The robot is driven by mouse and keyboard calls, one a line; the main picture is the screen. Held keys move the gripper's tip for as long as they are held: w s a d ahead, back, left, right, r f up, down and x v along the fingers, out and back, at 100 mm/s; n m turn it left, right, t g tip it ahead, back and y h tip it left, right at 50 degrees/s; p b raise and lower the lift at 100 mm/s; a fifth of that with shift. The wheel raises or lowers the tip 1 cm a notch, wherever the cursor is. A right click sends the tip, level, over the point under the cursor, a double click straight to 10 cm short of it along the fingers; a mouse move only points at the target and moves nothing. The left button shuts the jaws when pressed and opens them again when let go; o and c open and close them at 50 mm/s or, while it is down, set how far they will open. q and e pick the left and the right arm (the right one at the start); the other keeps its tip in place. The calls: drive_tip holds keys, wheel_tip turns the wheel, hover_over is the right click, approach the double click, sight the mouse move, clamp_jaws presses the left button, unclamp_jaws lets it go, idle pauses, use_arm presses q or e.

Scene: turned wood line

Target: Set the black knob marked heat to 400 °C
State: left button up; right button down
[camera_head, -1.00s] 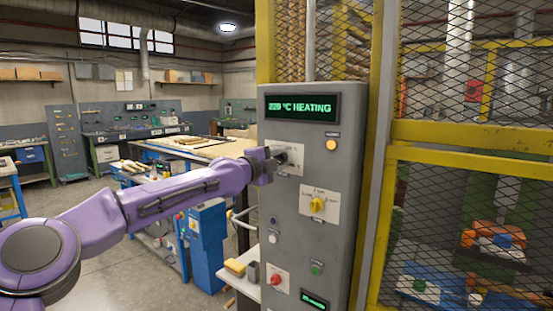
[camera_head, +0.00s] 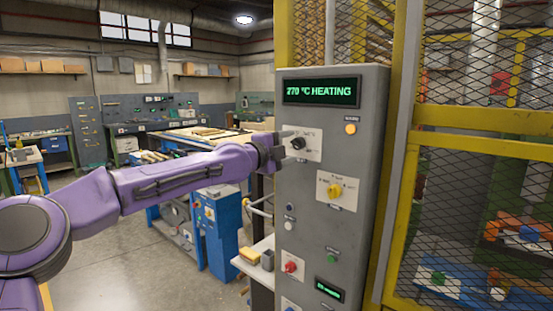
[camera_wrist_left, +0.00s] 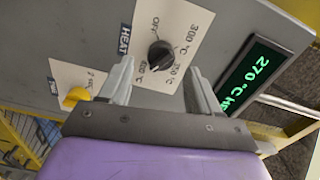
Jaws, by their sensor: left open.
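The black heat knob (camera_head: 298,143) sits on a white plate on the upper front of the grey control cabinet. In the left wrist view the knob (camera_wrist_left: 160,54) is close, by the word HEAT, with OFF, 300 °C and other temperature marks around it. I cannot tell for sure which mark it points at. The green display (camera_head: 320,92) reads 270 °C HEATING. My left gripper (camera_head: 284,143) is just left of the knob. In the wrist view its fingers (camera_wrist_left: 161,68) are spread, with the knob uncovered between and beyond them. My right gripper is out of view.
A yellow knob (camera_head: 334,190) is below the heat knob, and an amber lamp (camera_head: 351,128) is to its upper right. A red button (camera_head: 290,267) is lower on the cabinet (camera_head: 350,235). A yellow-framed mesh fence (camera_head: 480,134) stands to the right.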

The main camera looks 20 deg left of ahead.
use_arm(q)
drive_tip(key=b+v, duration=0.2)
drive_tip(key=v, duration=0.5)
drive_tip(key=shift+b, duration=0.35)
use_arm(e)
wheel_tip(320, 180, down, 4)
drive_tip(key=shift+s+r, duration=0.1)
